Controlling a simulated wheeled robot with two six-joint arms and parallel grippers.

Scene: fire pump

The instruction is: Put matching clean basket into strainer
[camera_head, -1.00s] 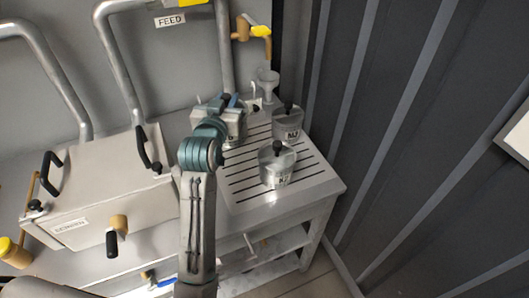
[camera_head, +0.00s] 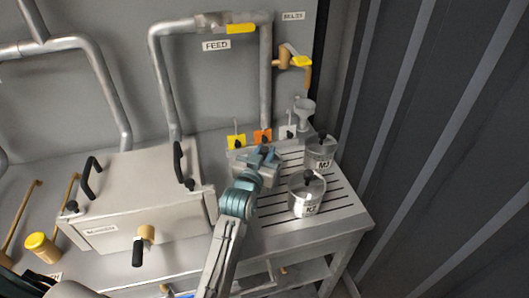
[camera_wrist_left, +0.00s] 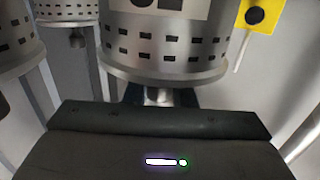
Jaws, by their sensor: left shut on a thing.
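My left gripper (camera_head: 264,156) is at the back left of the slotted rack, shut on the top of a metal basket (camera_head: 267,178) that it partly hides. In the left wrist view, a perforated basket (camera_wrist_left: 165,48) with a cut-off pale label fills the middle, just beyond the gripper body; the fingertips are hidden. I cannot tell whether it is lifted. Two other baskets with black knobs stand on the rack: one (camera_head: 320,155) at the back right, apparently marked MJ, and one (camera_head: 306,194) in front. The strainer box (camera_head: 140,190) stands left, its lid on. My right gripper is not in view.
The slotted rack (camera_head: 340,200) has bare room at its front. Yellow, orange and white tags (camera_head: 262,136) stand behind the gripper, with a funnel (camera_head: 304,108) to their right. Pipes (camera_head: 160,90) rise behind. A dark ribbed wall (camera_head: 430,150) bounds the right.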

